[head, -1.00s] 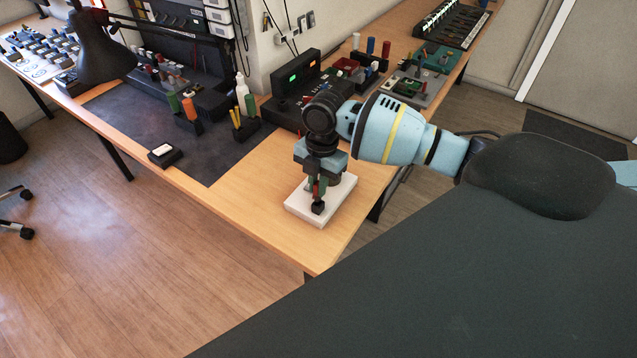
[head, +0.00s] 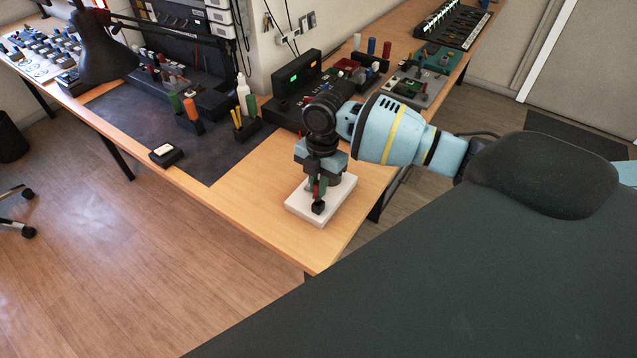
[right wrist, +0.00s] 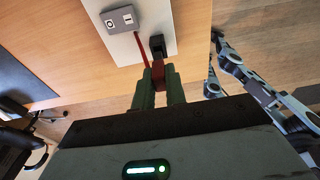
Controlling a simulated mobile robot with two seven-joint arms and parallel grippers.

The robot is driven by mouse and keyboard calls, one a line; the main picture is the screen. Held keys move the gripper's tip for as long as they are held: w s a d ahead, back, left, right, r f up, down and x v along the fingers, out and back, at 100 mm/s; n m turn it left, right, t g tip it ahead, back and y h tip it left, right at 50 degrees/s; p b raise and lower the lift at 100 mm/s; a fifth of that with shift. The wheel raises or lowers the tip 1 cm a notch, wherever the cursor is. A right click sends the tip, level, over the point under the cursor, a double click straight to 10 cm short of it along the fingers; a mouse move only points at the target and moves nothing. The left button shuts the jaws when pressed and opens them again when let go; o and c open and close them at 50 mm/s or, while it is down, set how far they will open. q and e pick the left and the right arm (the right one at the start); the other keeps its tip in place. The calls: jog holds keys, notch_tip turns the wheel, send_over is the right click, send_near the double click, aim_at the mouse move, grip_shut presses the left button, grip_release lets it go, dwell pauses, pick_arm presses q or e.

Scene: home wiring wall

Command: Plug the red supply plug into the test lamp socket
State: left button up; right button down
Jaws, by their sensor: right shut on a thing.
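My right gripper (head: 318,187) is low over a white board (head: 339,205) near the bench corner. In the right wrist view its green fingers (right wrist: 160,84) are shut on the red plug (right wrist: 159,73). A red cord (right wrist: 141,50) runs from the plug up beside the grey box. A black block (right wrist: 157,44) on the white board lies just beyond the plug; it also shows in the head view (head: 318,207). I cannot tell whether plug and block touch. A grey box (right wrist: 119,20) with two small faces sits on the board. Which part is the lamp socket is unclear. My left gripper is not in view.
A pen holder (head: 243,128) and a dark mat (head: 215,160) lie to the left. Bare wooden bench (head: 262,190) is left of the board, and the bench edge is close in front.

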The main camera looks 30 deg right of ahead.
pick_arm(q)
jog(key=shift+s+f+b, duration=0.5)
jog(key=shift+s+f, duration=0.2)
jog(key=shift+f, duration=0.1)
pick_arm(e)
jog(key=shift+f, duration=1.8)
jog(key=c, duration=1.4)
grip_release()
jog(key=shift+o, duration=0.2)
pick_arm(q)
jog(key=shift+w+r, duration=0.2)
pick_arm(e)
jog(key=shift+w+d+r, duration=0.1)
jog(key=shift+d+r, duration=0.05)
jog(key=shift+r, duration=1.15)
jog(key=shift+w+d+r, duration=0.1)
jog(key=shift+d+r, duration=0.05)
jog(key=shift+r, duration=1.15)
jog(key=shift+d+r, duration=0.15)
jog(key=shift+r, duration=1.15)
